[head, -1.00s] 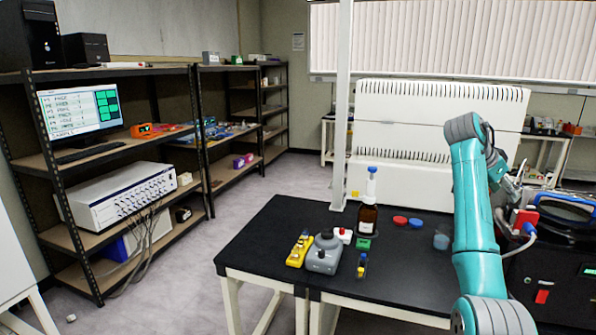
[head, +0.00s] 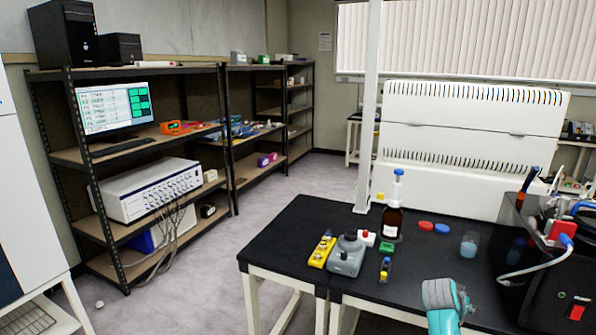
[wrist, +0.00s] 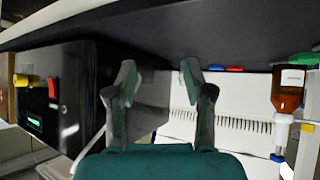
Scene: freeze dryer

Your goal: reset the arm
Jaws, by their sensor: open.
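My gripper (wrist: 158,82) shows in the wrist view with its two fingers spread apart and nothing between them. The wrist picture is upside down, with the black table top (wrist: 190,35) along its upper part. In the head view only a teal and grey piece of my arm (head: 447,302) shows at the bottom right, in front of the black table (head: 300,225). My gripper is out of the head view.
A black machine (head: 548,275) stands at the right. Open floor (head: 215,285) lies left of the table.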

